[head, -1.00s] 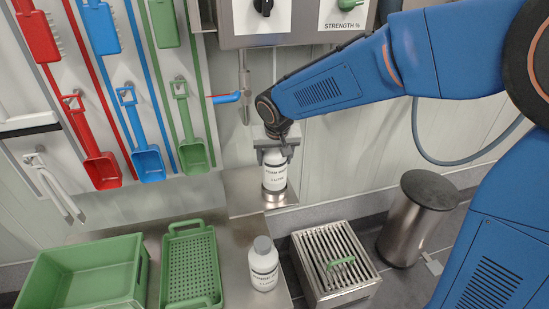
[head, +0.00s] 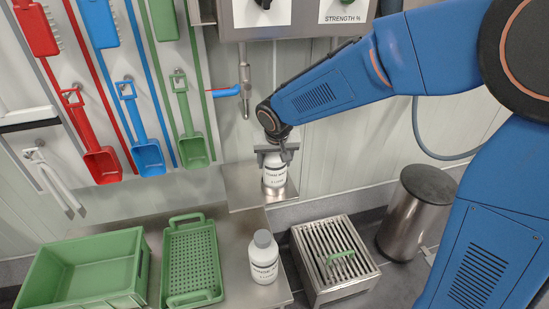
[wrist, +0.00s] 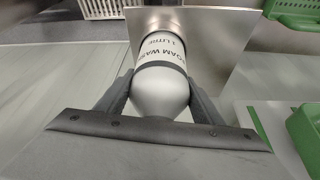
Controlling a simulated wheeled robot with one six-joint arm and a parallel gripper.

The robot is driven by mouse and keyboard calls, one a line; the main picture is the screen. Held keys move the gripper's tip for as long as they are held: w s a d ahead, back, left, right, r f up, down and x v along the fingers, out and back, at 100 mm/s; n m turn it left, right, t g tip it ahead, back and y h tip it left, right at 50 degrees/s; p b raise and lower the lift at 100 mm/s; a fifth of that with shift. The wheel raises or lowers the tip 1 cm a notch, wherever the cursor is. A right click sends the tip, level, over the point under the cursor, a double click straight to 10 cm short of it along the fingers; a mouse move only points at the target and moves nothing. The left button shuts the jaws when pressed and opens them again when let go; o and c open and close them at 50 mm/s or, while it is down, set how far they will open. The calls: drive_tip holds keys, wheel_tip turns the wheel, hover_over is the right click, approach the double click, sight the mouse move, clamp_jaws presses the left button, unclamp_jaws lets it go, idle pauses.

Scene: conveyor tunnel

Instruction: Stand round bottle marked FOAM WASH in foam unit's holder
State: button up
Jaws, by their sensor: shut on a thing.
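My gripper (head: 275,150) is shut on the upper part of the white round FOAM WASH bottle (head: 275,172). The bottle is upright, with its label facing the head camera. In the wrist view my gripper (wrist: 160,88) has a finger on each side of the bottle (wrist: 160,85), whose label reads upside down. The bottle's lower end is at the foam unit's steel holder on a small metal shelf (head: 238,197). It appears to be inside the holder's low rim, but I cannot tell whether it touches the bottom. The cap is hidden by my gripper.
Another white bottle (head: 264,262) with a grey cap stands on the steel counter in front. A green crate (head: 130,285) and a green perforated tray (head: 192,292) are left of it. A slatted steel box (head: 330,262) and a bin (head: 412,215) stand right. A control box hangs above.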

drive_tip(key=shift+f, duration=0.1)
drive_tip(key=o, duration=1.7)
drive_tip(key=shift+o, duration=0.2)
drive_tip(key=a+v, duration=0.1)
drive_tip(key=v, duration=1.6)
drive_tip(key=shift+d, duration=0.45)
drive_tip(key=shift+s, duration=0.1)
